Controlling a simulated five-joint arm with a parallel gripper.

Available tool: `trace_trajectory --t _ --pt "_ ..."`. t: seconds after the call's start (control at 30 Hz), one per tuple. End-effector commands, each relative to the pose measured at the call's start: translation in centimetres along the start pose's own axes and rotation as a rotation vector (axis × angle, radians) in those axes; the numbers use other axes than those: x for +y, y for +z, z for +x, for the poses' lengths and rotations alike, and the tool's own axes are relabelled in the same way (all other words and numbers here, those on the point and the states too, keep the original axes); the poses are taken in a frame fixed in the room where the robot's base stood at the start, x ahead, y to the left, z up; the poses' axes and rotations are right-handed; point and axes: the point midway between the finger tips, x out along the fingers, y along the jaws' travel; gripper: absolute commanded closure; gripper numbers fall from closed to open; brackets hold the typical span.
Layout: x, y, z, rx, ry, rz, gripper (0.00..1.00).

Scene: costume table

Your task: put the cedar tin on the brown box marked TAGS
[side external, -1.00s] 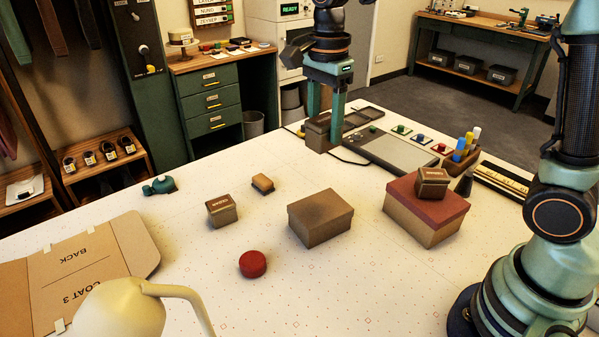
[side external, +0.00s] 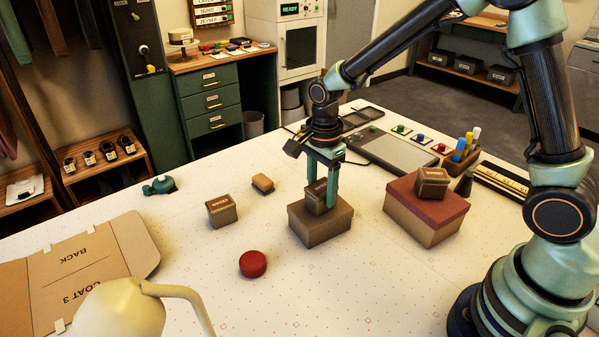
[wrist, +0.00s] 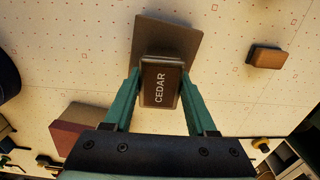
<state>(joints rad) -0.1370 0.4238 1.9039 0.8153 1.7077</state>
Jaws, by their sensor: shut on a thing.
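My gripper (side external: 321,198) is shut on a small brown tin (side external: 316,197). In the wrist view the held tin (wrist: 160,88) shows the label CEDAR on its lid, between the two green fingers (wrist: 160,90). The tin is upright over the lid of a plain brown box (side external: 322,232), which also shows in the wrist view (wrist: 168,38). I cannot tell whether the tin touches the lid or is just above it. No TAGS marking is visible on the box's shown sides.
A similar labelled tin (side external: 222,212) stands left of the box. Another sits on a red-lidded box (side external: 428,213) at right. A small brown block (side external: 262,183), a red round piece (side external: 252,264) and a teal item (side external: 159,186) lie left on the white table.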

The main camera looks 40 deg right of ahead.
Motion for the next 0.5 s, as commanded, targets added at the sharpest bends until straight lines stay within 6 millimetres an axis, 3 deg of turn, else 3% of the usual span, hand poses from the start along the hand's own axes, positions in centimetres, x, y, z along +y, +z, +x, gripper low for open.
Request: trace_trajectory --t 0.37,0.4,0.47,0.5 --pt "0.00 0.00 0.35 0.000 0.001 0.000 1.00" --pt "0.00 0.00 0.35 0.000 0.000 0.000 0.32" --pt "0.00 0.00 0.33 0.000 0.000 0.000 0.13" --pt "-0.01 0.00 0.32 0.000 0.000 0.000 0.13"
